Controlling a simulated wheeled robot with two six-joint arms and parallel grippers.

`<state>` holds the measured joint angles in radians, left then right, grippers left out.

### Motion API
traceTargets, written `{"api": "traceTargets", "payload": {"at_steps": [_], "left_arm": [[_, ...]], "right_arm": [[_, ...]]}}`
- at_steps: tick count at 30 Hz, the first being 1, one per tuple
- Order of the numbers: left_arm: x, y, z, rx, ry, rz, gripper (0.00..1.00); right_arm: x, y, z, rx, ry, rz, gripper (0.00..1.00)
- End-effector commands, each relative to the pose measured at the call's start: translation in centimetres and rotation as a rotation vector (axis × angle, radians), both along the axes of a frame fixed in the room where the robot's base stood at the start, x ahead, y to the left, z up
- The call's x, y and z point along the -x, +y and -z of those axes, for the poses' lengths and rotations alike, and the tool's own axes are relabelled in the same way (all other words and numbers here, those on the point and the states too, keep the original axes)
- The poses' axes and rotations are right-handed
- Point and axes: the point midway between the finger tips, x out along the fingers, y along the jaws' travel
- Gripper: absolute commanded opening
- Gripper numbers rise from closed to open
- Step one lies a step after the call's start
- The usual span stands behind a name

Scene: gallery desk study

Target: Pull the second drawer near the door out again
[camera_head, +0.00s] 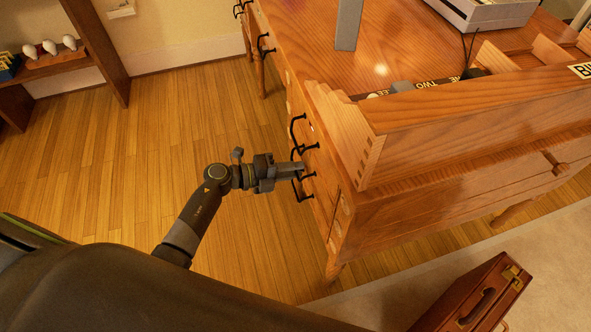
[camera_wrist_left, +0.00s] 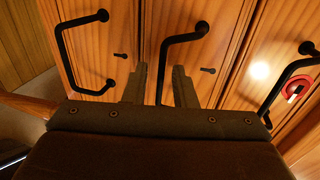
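The wooden desk (camera_head: 440,212) has drawers with black bar handles along its left side. My left gripper (camera_head: 298,169) points at the handles near the desk's front corner. In the left wrist view, its two fingers (camera_wrist_left: 160,88) are apart on either side of the middle black handle (camera_wrist_left: 164,65), with a gap to each side. The middle drawer front (camera_wrist_left: 185,60) lies between two others and looks about flush with them. Other handles show at left (camera_wrist_left: 64,50) and right (camera_wrist_left: 285,80). The frames do not show which drawer is nearest the door. My right gripper is out of view.
A red ring (camera_wrist_left: 296,88) sits on the right drawer front. A brown case (camera_head: 478,293) stands at the lower right on a pale rug. A shelf (camera_head: 70,62) with white egg-like objects is at the upper left. The wooden floor (camera_head: 120,165) left of the desk is clear.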

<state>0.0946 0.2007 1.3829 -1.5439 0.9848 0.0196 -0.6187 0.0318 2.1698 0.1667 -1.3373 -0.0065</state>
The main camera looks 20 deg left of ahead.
Motion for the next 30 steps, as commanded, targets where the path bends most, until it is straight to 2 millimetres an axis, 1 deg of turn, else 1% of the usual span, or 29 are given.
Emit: {"api": "traceTargets", "payload": {"at_steps": [4,12,18,30], "left_arm": [[-0.48,-0.67,0.11,0.0,-0.001,0.0,0.24],[-0.52,-0.73,0.14,0.0,0.0,0.0,0.24],[-0.51,-0.72,0.13,0.0,0.0,0.0,0.0],[-0.32,-0.44,0.14,-0.001,0.001,0.0,0.0]], "right_arm": [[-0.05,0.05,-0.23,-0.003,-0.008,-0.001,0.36],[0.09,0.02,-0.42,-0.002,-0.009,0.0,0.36],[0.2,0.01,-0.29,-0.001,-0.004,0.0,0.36],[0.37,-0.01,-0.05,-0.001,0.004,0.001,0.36]]}}
